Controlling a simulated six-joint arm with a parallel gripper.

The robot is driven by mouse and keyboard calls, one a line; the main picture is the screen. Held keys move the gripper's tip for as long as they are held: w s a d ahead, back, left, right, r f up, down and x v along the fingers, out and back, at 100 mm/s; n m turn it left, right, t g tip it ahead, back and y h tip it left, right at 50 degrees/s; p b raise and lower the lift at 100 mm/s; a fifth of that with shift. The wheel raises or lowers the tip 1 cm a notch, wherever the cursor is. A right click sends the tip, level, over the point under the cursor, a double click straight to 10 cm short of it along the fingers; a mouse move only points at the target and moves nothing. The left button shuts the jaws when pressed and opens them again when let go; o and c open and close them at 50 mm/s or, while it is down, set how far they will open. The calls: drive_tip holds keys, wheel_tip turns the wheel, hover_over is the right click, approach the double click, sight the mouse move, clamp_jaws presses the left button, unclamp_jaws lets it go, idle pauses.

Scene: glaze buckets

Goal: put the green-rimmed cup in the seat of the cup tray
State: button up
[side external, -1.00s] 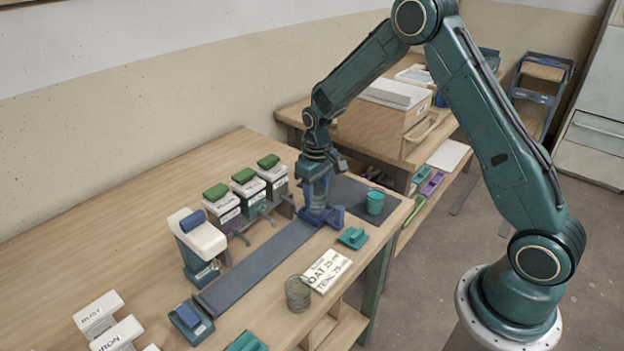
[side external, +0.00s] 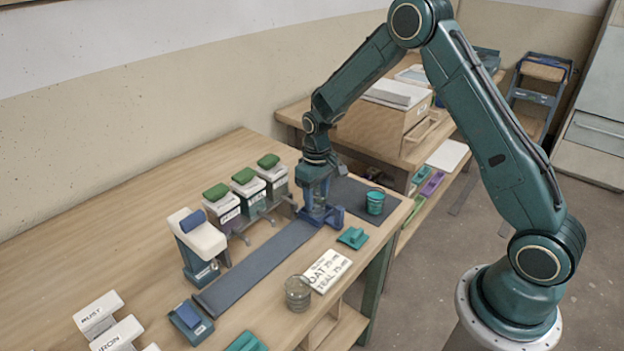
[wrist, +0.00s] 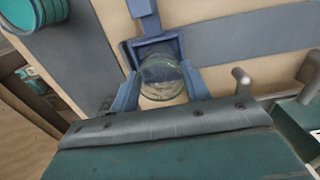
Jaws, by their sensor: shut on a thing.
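The green-rimmed cup (wrist: 163,78) is clear and stands between the two blue fingers of my gripper (wrist: 160,88) in the wrist view. My gripper is shut on it. The blue cup tray (wrist: 157,39) shows as a square frame around the far side of the cup. In the side view my gripper (side external: 318,203) is low over the cup tray (side external: 337,215), with the cup mostly hidden by the fingers. I cannot tell whether the cup's base touches the tray floor.
A teal cup (side external: 375,203) stands on the dark mat just right of the tray. Several green-lidded buckets (side external: 247,187) stand behind left. Another clear cup (side external: 297,293), a label card (side external: 327,270) and a teal block (side external: 353,238) are in front. A dark strip (side external: 255,268) runs left.

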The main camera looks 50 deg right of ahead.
drive_tip(key=shift+f, duration=0.3)
drive_tip(key=o, duration=0.8)
drive_tip(key=shift+o, duration=0.2)
drive_tip(key=shift+r, duration=0.1)
wheel_tip(320, 180, up, 7)
idle(0.6)
idle(0.3)
